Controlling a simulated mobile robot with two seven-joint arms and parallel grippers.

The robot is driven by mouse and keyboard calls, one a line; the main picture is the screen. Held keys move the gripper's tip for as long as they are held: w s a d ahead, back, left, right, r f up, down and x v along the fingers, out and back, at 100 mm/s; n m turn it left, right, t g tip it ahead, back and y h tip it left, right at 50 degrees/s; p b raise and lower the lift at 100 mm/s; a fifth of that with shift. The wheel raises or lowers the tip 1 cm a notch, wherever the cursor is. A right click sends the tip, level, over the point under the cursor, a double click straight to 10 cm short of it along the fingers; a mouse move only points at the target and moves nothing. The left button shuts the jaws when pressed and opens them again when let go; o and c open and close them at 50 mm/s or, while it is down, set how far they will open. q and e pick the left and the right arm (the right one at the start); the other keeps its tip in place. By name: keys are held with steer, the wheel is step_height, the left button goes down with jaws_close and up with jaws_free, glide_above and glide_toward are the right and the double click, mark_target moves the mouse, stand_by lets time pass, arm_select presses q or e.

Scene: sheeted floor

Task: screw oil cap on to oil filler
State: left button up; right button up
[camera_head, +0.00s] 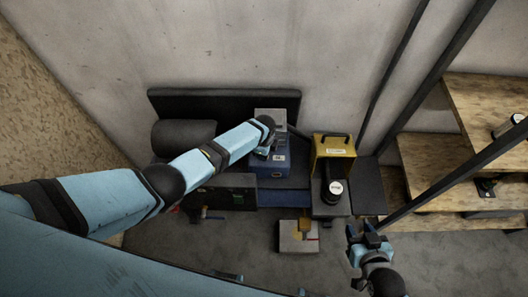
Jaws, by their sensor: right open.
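A blue machine (270,173) with a light grey top stands against the wall in the middle. My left arm reaches over it from the left, and my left gripper (266,149) is small and partly hidden by its own wrist there, so its fingers are unclear. My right gripper (368,235) is open and empty above the floor at the lower right, apart from the machine. I cannot make out the oil cap or the oil filler for certain. A black cylinder with a white top (334,188) stands in front of a yellow unit.
The yellow unit (333,147) has a black handle on top. A small grey box (297,237) stands on the floor in front. Wooden steps (440,165) with dark rails are at the right. Bare floor (450,255) lies at the lower right.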

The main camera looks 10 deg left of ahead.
arm_select(q)
steer(key=m, duration=0.3)
steer(key=shift+f, duration=0.1)
steer(key=shift+m+b, duration=0.35)
steer(key=shift+m, duration=0.75)
steer(key=o, duration=1.1)
steer(key=shift+c, duration=0.5)
steer(key=shift+c, duration=0.3)
